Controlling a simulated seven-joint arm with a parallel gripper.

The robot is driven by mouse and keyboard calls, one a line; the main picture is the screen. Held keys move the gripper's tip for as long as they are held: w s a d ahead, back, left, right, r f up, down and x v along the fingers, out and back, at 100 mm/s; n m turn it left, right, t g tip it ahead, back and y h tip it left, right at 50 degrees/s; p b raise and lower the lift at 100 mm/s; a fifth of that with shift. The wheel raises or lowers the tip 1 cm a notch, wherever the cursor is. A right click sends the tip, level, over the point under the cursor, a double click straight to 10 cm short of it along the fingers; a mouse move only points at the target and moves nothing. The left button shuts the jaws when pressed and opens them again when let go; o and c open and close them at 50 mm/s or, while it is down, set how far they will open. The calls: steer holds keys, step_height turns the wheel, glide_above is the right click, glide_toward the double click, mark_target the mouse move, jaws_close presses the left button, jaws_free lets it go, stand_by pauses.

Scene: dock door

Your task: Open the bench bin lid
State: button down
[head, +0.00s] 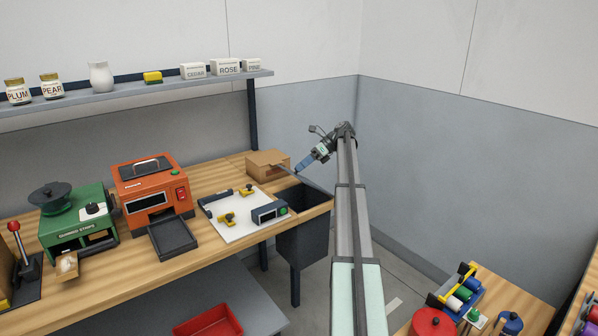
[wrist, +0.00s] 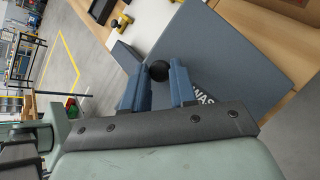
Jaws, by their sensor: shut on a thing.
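The bench bin (head: 303,242) is a dark grey box at the right end of the wooden bench. Its dark opening shows in the head view. The lid (head: 315,184) shows there as a thin grey strip above the opening, seen nearly edge-on and raised from the rim; its exact angle is hard to tell. In the wrist view the lid (wrist: 215,60) is a large blue-grey panel with partly hidden white letters. My gripper (head: 298,169) is at the lid. Its blue fingers (wrist: 161,78) are shut on the round black knob (wrist: 159,70) at the lid.
A cardboard box (head: 267,160) stands on the bench close behind my gripper. A white board (head: 235,213) with yellow-handled clamps and a small grey device (head: 269,212) lies left of the bin. Grey walls stand behind and right. A shelf (head: 140,92) hangs above the bench.

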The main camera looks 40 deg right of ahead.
steer(key=shift+d+r, duration=0.2)
steer(key=shift+d, duration=0.05)
stand_by(0.3)
steer(key=c, duration=0.9)
jaws_free()
